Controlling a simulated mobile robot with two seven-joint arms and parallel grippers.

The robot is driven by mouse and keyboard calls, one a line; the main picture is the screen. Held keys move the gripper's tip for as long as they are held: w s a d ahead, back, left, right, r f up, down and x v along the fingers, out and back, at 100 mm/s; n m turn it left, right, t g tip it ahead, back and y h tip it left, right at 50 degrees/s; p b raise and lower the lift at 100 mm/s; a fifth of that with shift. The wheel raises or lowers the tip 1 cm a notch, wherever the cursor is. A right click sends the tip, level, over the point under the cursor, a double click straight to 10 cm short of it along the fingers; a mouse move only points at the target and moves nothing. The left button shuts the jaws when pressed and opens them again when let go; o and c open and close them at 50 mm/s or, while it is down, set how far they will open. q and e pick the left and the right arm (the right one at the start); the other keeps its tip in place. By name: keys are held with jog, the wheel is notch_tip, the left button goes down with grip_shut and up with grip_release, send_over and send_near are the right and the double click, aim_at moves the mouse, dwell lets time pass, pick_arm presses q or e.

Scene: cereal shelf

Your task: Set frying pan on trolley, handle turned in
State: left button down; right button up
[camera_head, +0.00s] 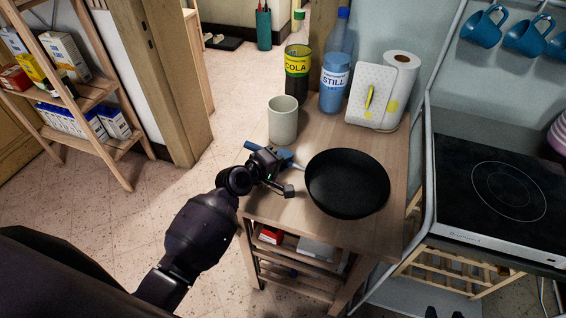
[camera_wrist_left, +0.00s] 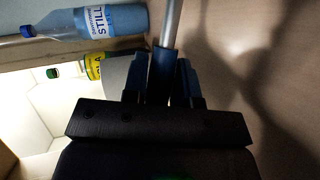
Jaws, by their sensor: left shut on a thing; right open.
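The black frying pan (camera_head: 347,183) is over the wooden top of the trolley (camera_head: 372,240), upright and level. I cannot tell whether its base touches the wood. Its handle points left, with a metal neck and a blue grip (camera_head: 284,153) near the trolley's left edge. My left gripper (camera_head: 272,165) is shut on the blue grip. The left wrist view shows the grip (camera_wrist_left: 161,75) between the fingers and the metal neck (camera_wrist_left: 171,22) running away. Two dark tips at the bottom edge look like my right gripper (camera_head: 444,313), apart and empty.
A pale cup (camera_head: 283,120) stands just behind the handle. Behind it are a cola bottle (camera_head: 297,68), a blue water bottle (camera_head: 335,75) and a paper-towel roll in a holder (camera_head: 385,92). The hob (camera_head: 505,190) lies right. The trolley's front strip is clear.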

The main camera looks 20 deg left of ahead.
pick_arm(q)
jog(key=shift+f, duration=0.35)
pick_arm(e)
jog(key=shift+s+f, duration=0.45)
jog(key=shift+f, duration=0.05)
